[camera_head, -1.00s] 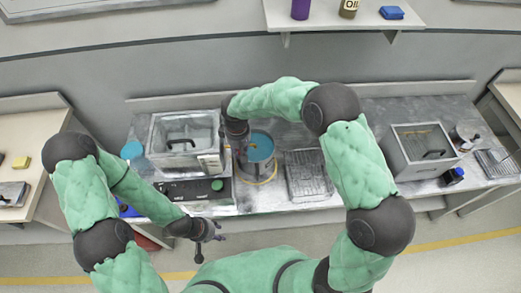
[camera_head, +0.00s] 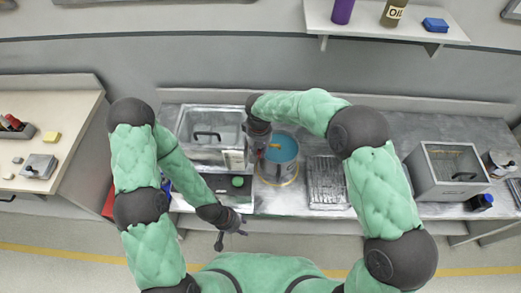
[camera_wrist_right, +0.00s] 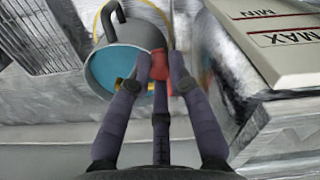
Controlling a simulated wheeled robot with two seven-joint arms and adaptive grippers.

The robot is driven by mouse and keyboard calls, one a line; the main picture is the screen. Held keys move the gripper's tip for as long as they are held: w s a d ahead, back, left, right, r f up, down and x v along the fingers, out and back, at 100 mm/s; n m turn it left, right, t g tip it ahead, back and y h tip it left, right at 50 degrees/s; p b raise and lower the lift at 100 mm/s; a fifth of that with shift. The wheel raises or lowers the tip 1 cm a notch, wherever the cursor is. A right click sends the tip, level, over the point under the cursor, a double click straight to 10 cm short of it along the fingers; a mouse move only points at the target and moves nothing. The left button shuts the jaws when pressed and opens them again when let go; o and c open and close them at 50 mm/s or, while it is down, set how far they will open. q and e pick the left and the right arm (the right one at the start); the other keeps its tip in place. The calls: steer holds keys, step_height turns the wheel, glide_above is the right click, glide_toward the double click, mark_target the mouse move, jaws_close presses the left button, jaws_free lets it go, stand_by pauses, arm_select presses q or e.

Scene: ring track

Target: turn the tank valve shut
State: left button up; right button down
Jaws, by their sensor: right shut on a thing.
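The tank (camera_head: 180,125) is a grey open box at the back left of the bench, with a pale level gauge (camera_head: 233,160) on its right front. In the right wrist view the gauge (camera_wrist_right: 280,40) reads MAX and MIN. The valve (camera_wrist_right: 160,68) shows as a small red piece between the fingers of my right gripper (camera_wrist_right: 158,78), which is shut on it. My right gripper (camera_head: 259,152) also shows in the head view, beside the tank, hiding most of the valve. My left gripper (camera_head: 231,229) is open and empty, in front of the bench.
A pot (camera_head: 280,160) with a blue inside stands right beside my right gripper. A ribbed metal tray (camera_head: 326,184) lies right of it. A second grey box (camera_head: 445,170) stands at the right. A side table (camera_head: 70,115) is at the left.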

mark_target(259, 153)
steer(key=c, duration=1.1)
jaws_free()
steer(key=shift+s+f, duration=0.15)
steer(key=shift+s, duration=0.1)
steer(key=shift+c, duration=0.2)
steer(key=shift+w, duration=0.1)
steer(key=shift+r, duration=0.4)
step_height(259, 153, up, 11)
steer(key=shift+r, duration=0.2)
